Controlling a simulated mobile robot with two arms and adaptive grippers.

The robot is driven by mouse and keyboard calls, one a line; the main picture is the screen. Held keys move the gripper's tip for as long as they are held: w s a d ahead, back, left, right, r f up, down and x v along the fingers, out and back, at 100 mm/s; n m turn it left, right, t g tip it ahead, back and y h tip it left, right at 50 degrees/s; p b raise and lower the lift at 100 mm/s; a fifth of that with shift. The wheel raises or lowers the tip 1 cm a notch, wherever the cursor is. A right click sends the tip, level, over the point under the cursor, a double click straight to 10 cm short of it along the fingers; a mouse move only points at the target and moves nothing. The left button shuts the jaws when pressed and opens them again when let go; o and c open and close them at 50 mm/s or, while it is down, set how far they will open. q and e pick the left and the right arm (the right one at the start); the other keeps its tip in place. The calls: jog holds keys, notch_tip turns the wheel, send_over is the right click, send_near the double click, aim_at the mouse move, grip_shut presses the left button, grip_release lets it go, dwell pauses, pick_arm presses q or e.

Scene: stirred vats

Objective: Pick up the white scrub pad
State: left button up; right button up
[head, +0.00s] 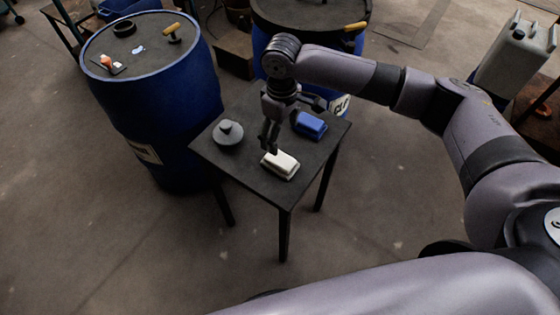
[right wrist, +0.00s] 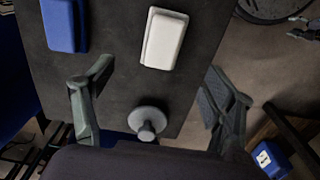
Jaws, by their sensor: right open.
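The white scrub pad (head: 280,166) lies flat near the front edge of the small dark table (head: 247,181). My right gripper (head: 270,142) points down just above and behind the pad in the head view, with nothing in it. In the right wrist view the white pad (right wrist: 164,40) lies beyond the open, widely spread fingers, between their lines. Whether a fingertip touches it I cannot tell. My left gripper is not in view.
A blue pad (head: 311,125) and a grey round knobbed piece (head: 229,134) share the table; the knobbed piece also shows between my fingers in the right wrist view (right wrist: 147,121). A blue drum (head: 165,110) stands left; another drum (head: 310,12) stands behind.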

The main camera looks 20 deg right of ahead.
send_over(280, 158)
jog(key=f, duration=0.6)
jog(key=shift+w+d+f, duration=0.1)
jog(key=shift+d+f, duration=0.05)
jog(key=shift+d, duration=0.05)
jog(key=shift+a+f, duration=0.15)
jog(key=shift+f, duration=1.15)
jog(key=shift+a+f, duration=0.1)
jog(key=shift+f, duration=1.2)
jog(key=shift+c, duration=0.6)
jog(key=c, duration=1.1)
jog(key=shift+c, duration=0.2)
jog(key=shift+r, duration=0.15)
notch_tip(280, 158, up, 20)
